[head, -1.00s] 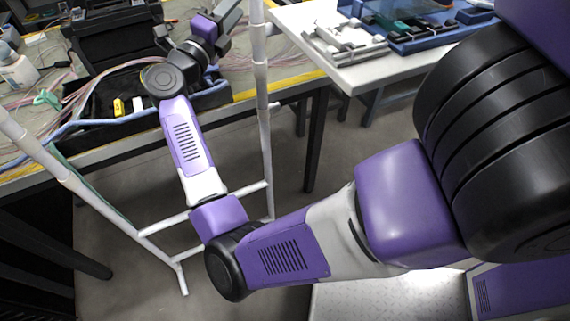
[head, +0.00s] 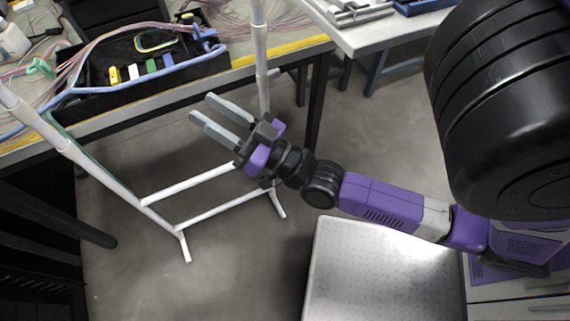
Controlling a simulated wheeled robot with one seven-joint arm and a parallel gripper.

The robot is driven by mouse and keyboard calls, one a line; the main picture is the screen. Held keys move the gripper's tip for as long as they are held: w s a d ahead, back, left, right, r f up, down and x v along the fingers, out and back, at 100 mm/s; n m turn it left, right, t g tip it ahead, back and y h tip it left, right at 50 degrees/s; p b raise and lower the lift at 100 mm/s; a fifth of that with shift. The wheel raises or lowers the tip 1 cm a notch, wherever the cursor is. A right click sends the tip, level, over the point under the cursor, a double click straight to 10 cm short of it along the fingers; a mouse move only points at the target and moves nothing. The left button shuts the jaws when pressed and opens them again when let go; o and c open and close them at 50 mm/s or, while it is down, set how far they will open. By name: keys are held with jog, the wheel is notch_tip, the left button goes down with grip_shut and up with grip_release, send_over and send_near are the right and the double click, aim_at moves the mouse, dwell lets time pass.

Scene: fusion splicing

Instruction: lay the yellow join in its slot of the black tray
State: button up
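In the head view the black tray (head: 122,52) lies on the far workbench at upper left. A small yellow block, seemingly the yellow join (head: 115,76), is at the left end of a row inside it, beside a white block (head: 134,72), a green block (head: 152,66) and a blue block (head: 169,60). I cannot tell exactly how the yellow block sits in its slot. Another small yellow piece (head: 187,17) is at the tray's far right corner. My gripper (head: 204,108) is open and empty, over the floor in front of the bench, apart from the tray.
A white tube frame (head: 262,60) stands between me and the bench. Blue cable (head: 130,85) runs along the tray's front, and pink fibres (head: 60,65) lie to its left. A white table (head: 395,28) is at upper right.

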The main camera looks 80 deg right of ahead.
jog(key=s+a+f+n+g+y, duration=0.2)
jog(key=s+a+f+g, duration=0.1)
jog(key=s+a, duration=0.4)
jog(key=s+a+f+n+g+y, duration=0.2)
jog(key=s+a+f, duration=0.4)
jog(key=s, duration=0.3)
jog(key=shift+s+a+g+y, duration=0.2)
jog(key=shift+a+g+y, duration=0.3)
jog(key=shift+a+g, duration=0.45)
jog(key=shift+d, duration=0.2)
notch_tip(320, 180, up, 11)
jog(key=p, duration=1.1)
jog(key=shift+f, duration=0.1)
